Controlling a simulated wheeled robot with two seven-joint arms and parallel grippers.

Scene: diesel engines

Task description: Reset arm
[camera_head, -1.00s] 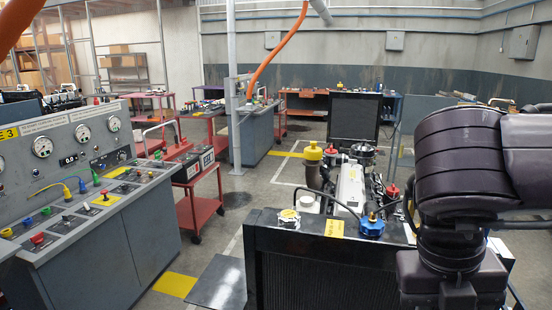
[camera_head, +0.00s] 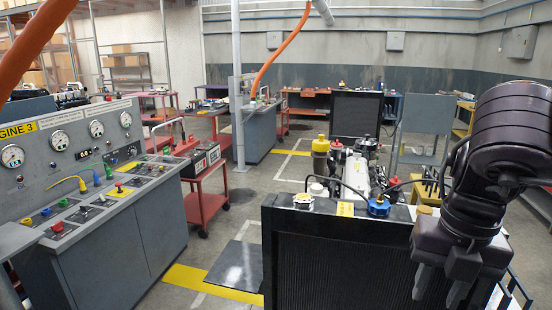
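My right arm comes in from the right edge, bent downward. Its dark gripper (camera_head: 438,291) hangs in front of the radiator's right side, fingers pointing down near the bottom edge. The fingers look apart, with nothing seen between them. My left gripper is not in view. The diesel engine (camera_head: 352,172) stands behind the black radiator (camera_head: 340,255), which has a blue cap (camera_head: 379,207) and a pale cap (camera_head: 303,200) on top.
A grey control console (camera_head: 130,235) with gauges, knobs and cables fills the left. Red carts (camera_head: 207,198) stand beyond it. An orange hose (camera_head: 283,48) hangs near a pole, and another (camera_head: 35,48) crosses the upper left. Free floor lies between console and engine.

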